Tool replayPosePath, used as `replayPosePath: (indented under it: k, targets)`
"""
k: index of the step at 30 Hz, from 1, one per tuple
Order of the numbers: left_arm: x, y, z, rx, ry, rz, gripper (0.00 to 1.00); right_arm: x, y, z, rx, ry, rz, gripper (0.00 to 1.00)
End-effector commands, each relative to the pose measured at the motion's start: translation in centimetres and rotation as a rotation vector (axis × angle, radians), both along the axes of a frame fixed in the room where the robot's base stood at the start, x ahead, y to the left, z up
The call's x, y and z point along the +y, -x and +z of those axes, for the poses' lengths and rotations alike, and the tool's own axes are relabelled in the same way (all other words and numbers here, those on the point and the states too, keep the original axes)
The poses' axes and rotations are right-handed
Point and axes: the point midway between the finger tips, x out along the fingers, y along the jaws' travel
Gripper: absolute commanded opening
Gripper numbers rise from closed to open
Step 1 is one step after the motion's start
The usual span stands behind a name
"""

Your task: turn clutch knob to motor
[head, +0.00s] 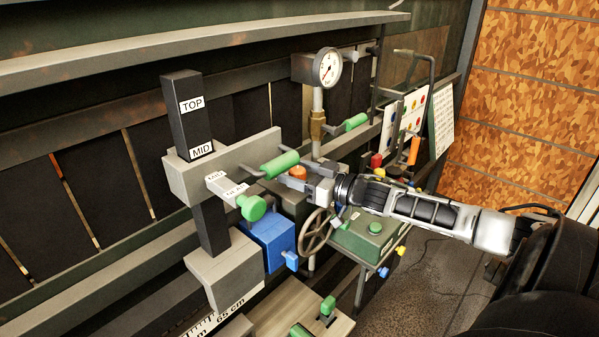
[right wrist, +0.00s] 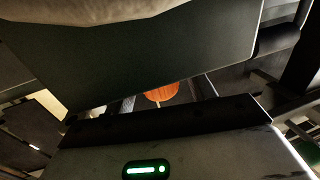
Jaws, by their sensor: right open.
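An orange round knob (head: 299,172) shows at the tips of my right gripper (head: 292,180), which reaches in from the right. I see no readable label on the knob, so I cannot tell for sure that it is the clutch knob. In the right wrist view, the orange knob (right wrist: 161,94) shows in the gap between dark gripper parts, and the gripper's body hides much around it. My right gripper is open; I cannot tell whether a finger touches the knob. My left gripper is not in view.
A green handle (head: 279,164) lies close left of the gripper. A handwheel (head: 316,231), blue block (head: 268,239) and green box (head: 366,241) sit below. A pressure gauge (head: 327,68) stands above. A post marked TOP and MID (head: 188,115) stands left.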

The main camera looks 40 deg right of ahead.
Motion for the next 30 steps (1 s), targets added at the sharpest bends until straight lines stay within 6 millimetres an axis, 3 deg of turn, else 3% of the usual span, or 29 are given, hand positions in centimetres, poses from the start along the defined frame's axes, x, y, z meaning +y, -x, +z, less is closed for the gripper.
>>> replayPosePath:
  k: [8, 30]
  targets:
    - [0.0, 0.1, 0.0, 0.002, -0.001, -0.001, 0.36, -0.5, 1.7, -0.2, 0.005, -0.002, 0.000, 0.55]
    - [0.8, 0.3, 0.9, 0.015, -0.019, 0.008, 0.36, -4.1, 13.4, 0.0, 0.004, -0.001, -0.002, 0.55]
